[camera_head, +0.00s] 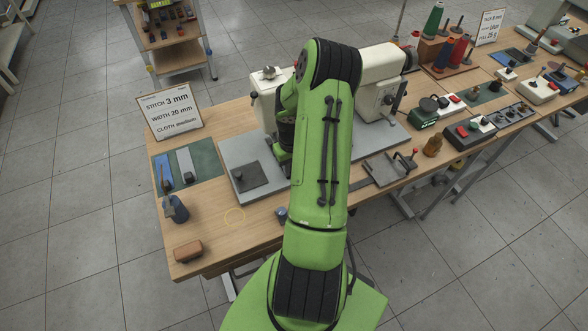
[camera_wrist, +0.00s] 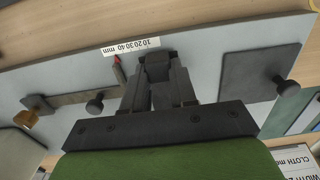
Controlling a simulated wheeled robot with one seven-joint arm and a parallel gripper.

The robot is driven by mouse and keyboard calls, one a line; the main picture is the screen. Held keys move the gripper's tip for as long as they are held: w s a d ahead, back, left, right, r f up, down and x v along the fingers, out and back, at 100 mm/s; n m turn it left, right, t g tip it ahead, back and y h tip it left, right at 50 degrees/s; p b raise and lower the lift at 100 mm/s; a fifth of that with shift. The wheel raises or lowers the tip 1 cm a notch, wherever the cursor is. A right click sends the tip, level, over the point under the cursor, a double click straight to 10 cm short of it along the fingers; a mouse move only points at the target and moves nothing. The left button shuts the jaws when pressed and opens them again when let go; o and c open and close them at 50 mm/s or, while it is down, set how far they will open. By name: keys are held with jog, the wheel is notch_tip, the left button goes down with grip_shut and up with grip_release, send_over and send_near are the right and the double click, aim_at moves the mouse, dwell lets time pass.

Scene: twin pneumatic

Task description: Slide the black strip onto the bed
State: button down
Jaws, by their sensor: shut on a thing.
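In the wrist view, my gripper (camera_wrist: 157,82) points at the pale grey bed plate (camera_wrist: 205,68). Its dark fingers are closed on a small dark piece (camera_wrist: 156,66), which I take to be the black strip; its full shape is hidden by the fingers. The piece is beside the white millimetre scale (camera_wrist: 131,47) and a red-tipped pointer (camera_wrist: 119,70). I cannot tell whether it touches the bed. In the head view, my green arm covers the gripper and the middle of the machine. The grey bed plate (camera_head: 228,152) shows at left.
A dark square plate with a knob (camera_head: 248,178) sits on the bed's left part. A bar with a knob (camera_wrist: 70,100) lies on the other side. A green mat (camera_head: 208,157) holds a blue strip (camera_head: 163,172) and a grey strip (camera_head: 186,166). A stitch card (camera_head: 170,109) stands behind.

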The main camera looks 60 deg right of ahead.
jog(key=shift+f, duration=0.15)
jog(key=c, duration=0.8)
grip_release()
notch_tip(320, 180, up, 16)
jog(key=shift+f+p, duration=0.15)
jog(key=shift+p, duration=1)
jog(key=shift+w, duration=0.1)
